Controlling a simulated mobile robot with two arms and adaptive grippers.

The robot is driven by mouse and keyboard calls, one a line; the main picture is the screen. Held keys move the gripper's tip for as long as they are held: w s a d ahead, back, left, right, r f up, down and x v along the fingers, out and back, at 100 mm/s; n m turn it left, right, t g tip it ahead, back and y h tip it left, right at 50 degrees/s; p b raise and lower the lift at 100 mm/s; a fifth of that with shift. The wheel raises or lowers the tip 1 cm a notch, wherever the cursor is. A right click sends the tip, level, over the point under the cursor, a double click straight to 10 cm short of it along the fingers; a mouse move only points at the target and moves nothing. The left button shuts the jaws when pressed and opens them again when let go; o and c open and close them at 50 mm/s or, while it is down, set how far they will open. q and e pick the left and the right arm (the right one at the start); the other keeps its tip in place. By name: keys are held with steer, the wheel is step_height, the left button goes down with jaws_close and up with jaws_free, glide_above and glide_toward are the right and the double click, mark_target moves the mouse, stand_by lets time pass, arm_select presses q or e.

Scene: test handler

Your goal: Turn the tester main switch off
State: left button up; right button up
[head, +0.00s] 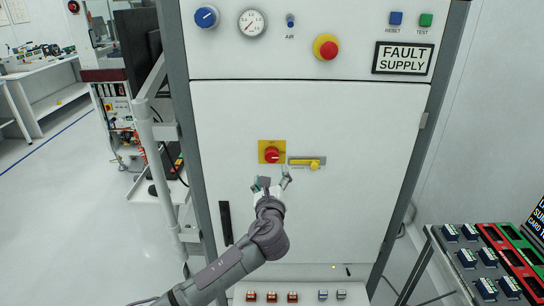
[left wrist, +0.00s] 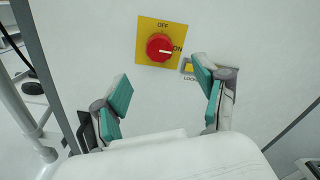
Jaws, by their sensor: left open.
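The main switch is a red rotary knob (head: 271,155) on a yellow plate (head: 262,146), fixed to the white cabinet door. In the left wrist view the red knob (left wrist: 159,47) has a white pointer mark toward ON at the right; OFF is printed at the top of the plate (left wrist: 145,28). My left gripper (head: 272,183) is open and empty, just below the knob and apart from it. In the left wrist view its two teal-padded fingers (left wrist: 165,88) are spread below the plate. My right gripper is not in view.
A yellow sliding latch (head: 312,163) sits right of the switch; it is partly hidden by a finger in the left wrist view. Above are a red emergency button (head: 326,48), blue knob (head: 206,17) and gauge (head: 251,23). A card rack (head: 490,262) stands at lower right.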

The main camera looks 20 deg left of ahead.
mark_target(272, 158)
arm_select(q)
steer(key=p+x, duration=0.1)
steer(key=x, duration=0.8)
steer(key=shift+w+a+f, duration=0.1)
steer(key=shift+w+a, duration=0.05)
steer(key=shift+w, duration=0.25)
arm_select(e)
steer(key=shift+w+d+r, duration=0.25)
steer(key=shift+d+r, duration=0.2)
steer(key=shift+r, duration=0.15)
arm_select(q)
steer(key=c, duration=1.1)
steer(key=shift+c, duration=0.2)
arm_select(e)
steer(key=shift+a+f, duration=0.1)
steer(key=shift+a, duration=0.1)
